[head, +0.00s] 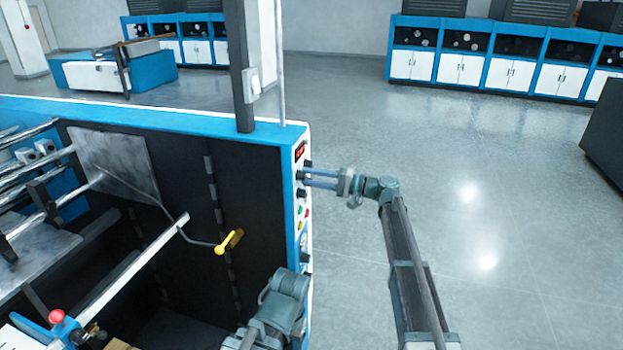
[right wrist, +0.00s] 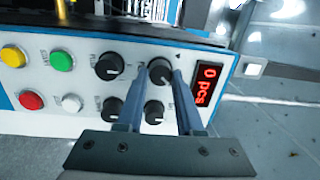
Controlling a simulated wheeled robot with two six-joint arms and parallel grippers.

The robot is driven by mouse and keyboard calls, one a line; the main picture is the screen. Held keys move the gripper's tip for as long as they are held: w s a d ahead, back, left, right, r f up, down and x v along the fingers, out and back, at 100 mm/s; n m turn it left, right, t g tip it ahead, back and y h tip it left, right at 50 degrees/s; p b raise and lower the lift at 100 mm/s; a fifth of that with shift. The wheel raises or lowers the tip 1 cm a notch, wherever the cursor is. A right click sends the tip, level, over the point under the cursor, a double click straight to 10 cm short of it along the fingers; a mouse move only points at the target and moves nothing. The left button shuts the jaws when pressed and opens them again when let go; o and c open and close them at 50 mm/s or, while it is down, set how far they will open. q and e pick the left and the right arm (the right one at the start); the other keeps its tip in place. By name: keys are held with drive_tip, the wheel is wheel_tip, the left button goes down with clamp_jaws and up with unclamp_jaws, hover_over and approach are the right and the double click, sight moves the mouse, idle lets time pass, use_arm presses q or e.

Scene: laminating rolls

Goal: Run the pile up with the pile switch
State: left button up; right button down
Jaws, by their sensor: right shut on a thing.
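The control panel (right wrist: 40,75) is a white plate on the end of the blue machine (head: 180,113). It carries several black knobs and coloured buttons. My right gripper (head: 307,178) reaches the panel from the right in the head view. The knob labels are too small or too covered to read, so I cannot tell which is the pile switch. My left gripper is not in view.
Other knobs (right wrist: 107,66) sit close beside the held one. Green (right wrist: 62,60), yellow (right wrist: 13,56), red (right wrist: 31,99) and white (right wrist: 72,103) buttons lie farther left. A yellow-handled crank (head: 228,243) is inside the machine. The floor (head: 480,190) to the right is clear.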

drive_tip(key=shift+m, duration=0.4)
drive_tip(key=c, duration=0.5)
unclamp_jaws()
drive_tip(key=shift+c, duration=0.2)
drive_tip(key=shift+d, duration=0.1)
drive_tip(key=v, duration=1.3)
drive_tip(key=shift+d+b, duration=0.35)
drive_tip(key=shift+b, duration=0.1)
drive_tip(key=shift+s+f, duration=0.1)
